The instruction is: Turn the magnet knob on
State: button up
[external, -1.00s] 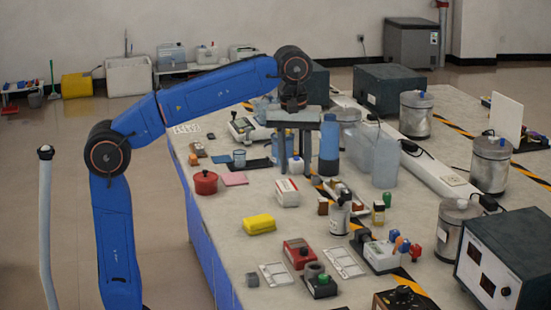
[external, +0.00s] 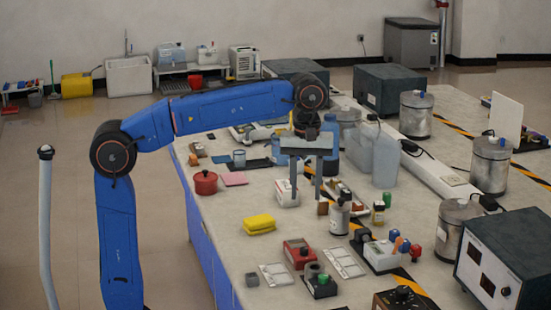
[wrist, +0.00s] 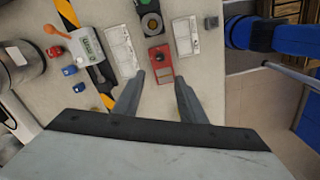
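A red box with a black knob (external: 299,253) lies on the table near the front. It also shows in the wrist view (wrist: 161,68), ahead of and between my fingertips. A dark block with a green part and a round top (external: 320,284) sits just in front of it; it also shows in the wrist view (wrist: 150,19). I cannot tell which of these is the magnet. My gripper (external: 306,188) points down above the table, behind the red box and apart from it. Its fingers are spread with nothing between them, as the wrist view (wrist: 157,88) shows.
White trays (external: 345,263) and (external: 276,274) flank the red box. Bottles (external: 339,218) stand near my gripper.

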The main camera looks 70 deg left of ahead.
aim_at(304, 248)
notch_tip(304, 248, down, 16)
jog(key=shift+f, duration=0.15)
dwell(0.4)
grip_shut()
